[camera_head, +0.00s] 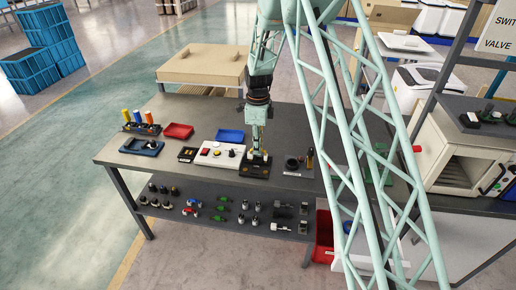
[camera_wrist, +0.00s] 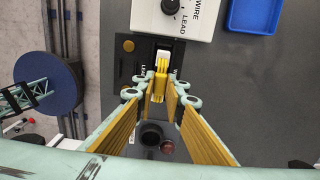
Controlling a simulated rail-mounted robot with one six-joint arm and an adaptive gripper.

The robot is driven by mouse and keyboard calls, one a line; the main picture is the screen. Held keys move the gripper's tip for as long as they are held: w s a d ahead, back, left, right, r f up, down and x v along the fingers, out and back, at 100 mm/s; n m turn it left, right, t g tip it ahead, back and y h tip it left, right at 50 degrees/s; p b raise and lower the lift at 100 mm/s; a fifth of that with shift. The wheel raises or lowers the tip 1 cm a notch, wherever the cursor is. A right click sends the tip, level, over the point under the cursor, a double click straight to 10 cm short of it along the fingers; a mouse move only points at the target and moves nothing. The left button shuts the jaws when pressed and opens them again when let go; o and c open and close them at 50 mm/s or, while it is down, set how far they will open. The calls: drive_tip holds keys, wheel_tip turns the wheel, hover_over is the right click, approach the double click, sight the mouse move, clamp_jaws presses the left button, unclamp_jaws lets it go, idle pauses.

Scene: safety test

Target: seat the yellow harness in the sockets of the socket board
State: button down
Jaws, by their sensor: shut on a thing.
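My gripper (camera_wrist: 161,90) is shut on the yellow harness (camera_wrist: 158,84), which shows between the fingertips in the wrist view. A pale end piece lies just beyond it. The fingertips and harness are over the dark socket board (camera_wrist: 125,70), which has a round brass-coloured spot at its left. The sockets are mostly hidden by the fingers and harness, so I cannot tell whether the harness sits in them. In the head view my gripper (camera_head: 257,152) points down at the socket board (camera_head: 246,167) near the table's front edge; the harness is too small to make out there.
A white control box (camera_head: 218,153) with a knob stands close to the board's left. A blue tray (camera_head: 230,136) and a red tray (camera_head: 179,131) lie farther back. A dark round cup (camera_head: 291,163) stands to the right. A lower shelf (camera_head: 180,205) holds several small parts.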

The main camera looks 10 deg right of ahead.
drive_tip(key=shift+f+b, duration=0.35)
drive_tip(key=shift+f, duration=0.35)
idle(0.9)
drive_tip(key=c, duration=2.6)
unclamp_jaws()
drive_tip(key=shift+o, duration=0.9)
drive_tip(key=shift+o, duration=1.2)
drive_tip(key=shift+r, duration=0.15)
drive_tip(key=shift+r+p, duration=1.35)
drive_tip(key=shift+r, duration=2.05)
drive_tip(key=shift+r, duration=0.1)
